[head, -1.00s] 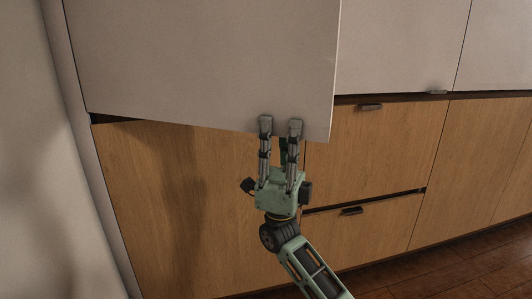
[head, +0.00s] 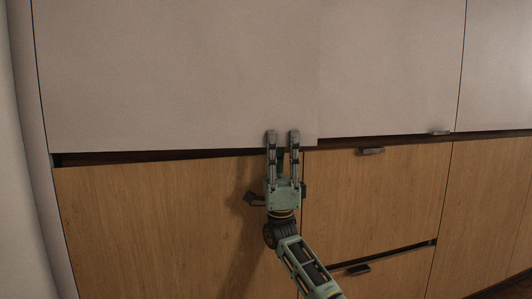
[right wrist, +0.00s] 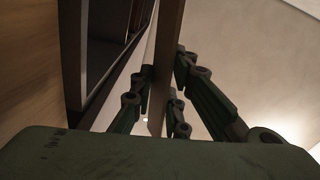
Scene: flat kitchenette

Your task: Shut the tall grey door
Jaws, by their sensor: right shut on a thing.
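The tall grey door (head: 175,75) fills the upper left of the head view, above the wooden fronts. It stands slightly ajar, and its lower right corner sits a little proud of the neighbouring grey panel. My right gripper (head: 283,138) is shut on the door's bottom edge near that corner, with two fingers over the front face. In the right wrist view the door's edge (right wrist: 166,60) passes between the fingers of the gripper (right wrist: 158,100). A dark opening shows on the left of the edge there. My left gripper is in neither view.
Wooden fronts (head: 150,225) lie below the door, and a drawer handle (head: 370,151) juts out right of my gripper. Another grey panel (head: 390,70) adjoins on the right, with a small handle (head: 438,132). A pale wall (head: 20,200) bounds the left side.

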